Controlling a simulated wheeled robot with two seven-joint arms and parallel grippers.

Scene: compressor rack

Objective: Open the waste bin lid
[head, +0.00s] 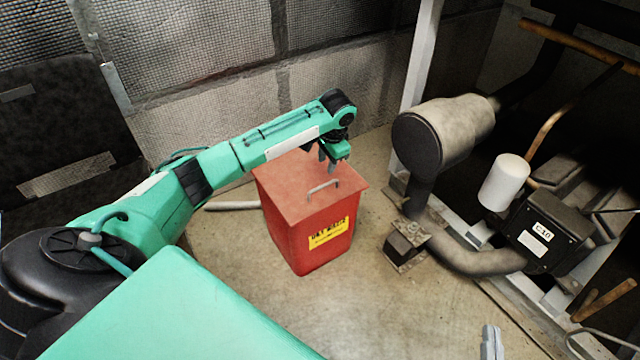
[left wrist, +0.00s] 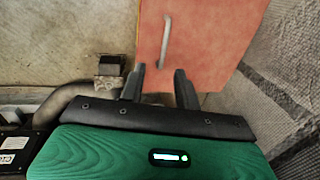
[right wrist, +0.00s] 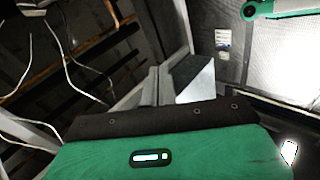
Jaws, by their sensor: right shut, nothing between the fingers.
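The red waste bin (head: 310,235) stands on the floor with its flat lid (head: 295,185) closed. A grey bar handle (head: 323,187) sits near the lid's front edge. My left gripper (head: 332,160) is above the back right part of the lid, pointing down and apart from the handle. In the left wrist view, its two fingers (left wrist: 159,72) are spread with nothing between them, and the handle (left wrist: 165,42) lies beyond the tips. My right gripper (head: 491,343) shows only its tips at the bottom edge. In the right wrist view, its fingers (right wrist: 158,72) are together and empty.
The compressor rack with a grey cylinder (head: 445,135), a white canister (head: 504,182) and a black C10 box (head: 545,232) stands right of the bin. A thick pipe (head: 480,258) runs low beside it. Padded walls (head: 210,110) close off the back. Floor in front of the bin is clear.

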